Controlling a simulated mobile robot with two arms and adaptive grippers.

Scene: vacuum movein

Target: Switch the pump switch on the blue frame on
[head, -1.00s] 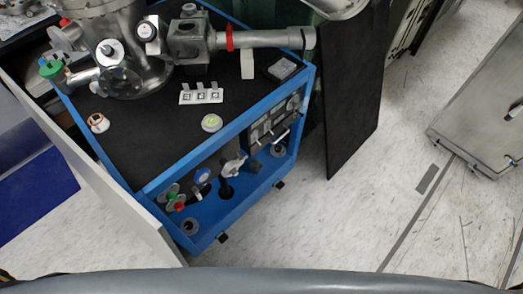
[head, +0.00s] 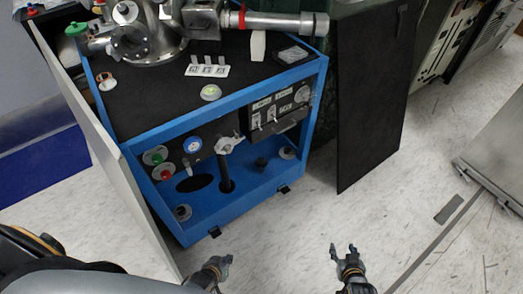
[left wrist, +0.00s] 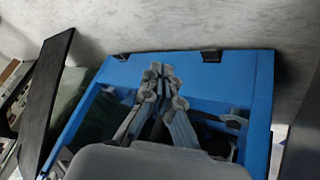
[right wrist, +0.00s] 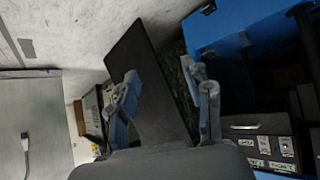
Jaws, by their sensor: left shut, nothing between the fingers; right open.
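The blue frame (head: 228,208) stands on the floor as a cart with a black top. A dark control box (head: 275,112) with several labelled switches sits in its open front, at the right under the top. I cannot read which switch is the pump switch. The box also shows upside down in the right wrist view (right wrist: 262,125). My left gripper (head: 224,262) is shut and empty, in front of and below the frame. It shows shut in the left wrist view (left wrist: 160,70). My right gripper (head: 343,250) is open and empty over the floor, right of the frame.
A white panel (head: 120,170) stands along the frame's left side. A black panel (head: 370,95) leans at its right. Steel vacuum parts (head: 145,40) and a strip of three switches (head: 207,70) sit on top. Bare floor (head: 290,235) lies before the frame.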

